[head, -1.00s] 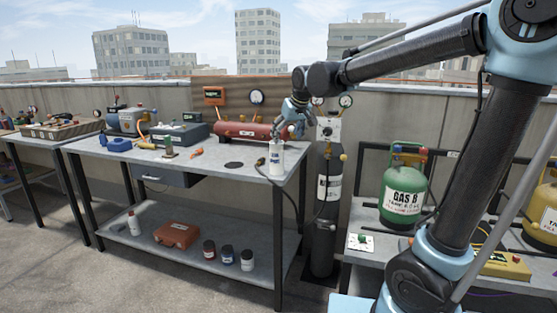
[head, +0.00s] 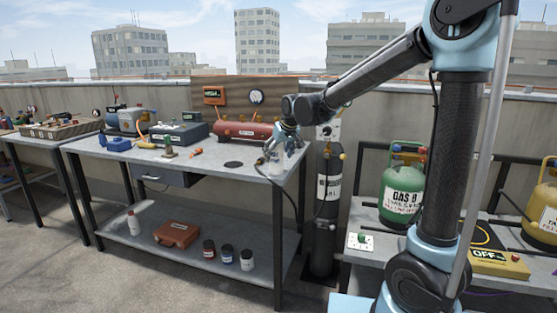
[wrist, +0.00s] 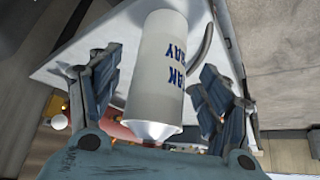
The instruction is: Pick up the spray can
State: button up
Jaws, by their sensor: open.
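The spray can (wrist: 160,90) is white with blue lettering and fills the middle of the wrist view. In the head view the can (head: 276,169) stands near the right end of the workbench top, largely covered by my gripper (head: 284,155). My gripper is open, with one finger on each side of the can in the wrist view (wrist: 158,75). A dark curved hose shows between the can and the right finger.
A dark cylinder (head: 325,225) with a hose stands just right of the bench. A green gas bottle (head: 402,190) stands on the right table.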

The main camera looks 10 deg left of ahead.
aim_at(276, 157)
jog(key=shift+x, duration=1.7)
jog(key=c, duration=1.4)
